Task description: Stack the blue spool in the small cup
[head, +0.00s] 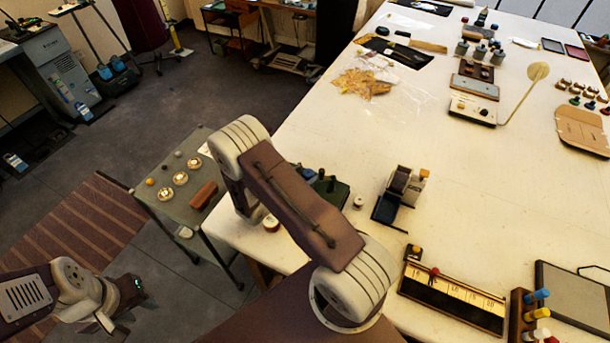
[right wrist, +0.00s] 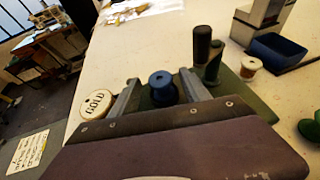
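The blue spool (right wrist: 162,80) stands between the two fingers of my right gripper (right wrist: 159,77) in the right wrist view. That gripper is open, with a gap visible beside the spool. In the head view my right arm hides this gripper and the spool. Three small round dishes (head: 180,178) sit on the low side table; I cannot tell whether one is the small cup. My left gripper (head: 106,318) is at the lower left, over the floor and away from the tables; its fingers are too unclear to read.
A round tin marked GOLD (right wrist: 97,103) stands left of the right gripper. A dark upright handle (right wrist: 202,45) and a pale spool (right wrist: 248,66) stand to the right. The side table (head: 210,222) also holds a brown block (head: 203,194). The white table (head: 440,170) has clear room at its middle.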

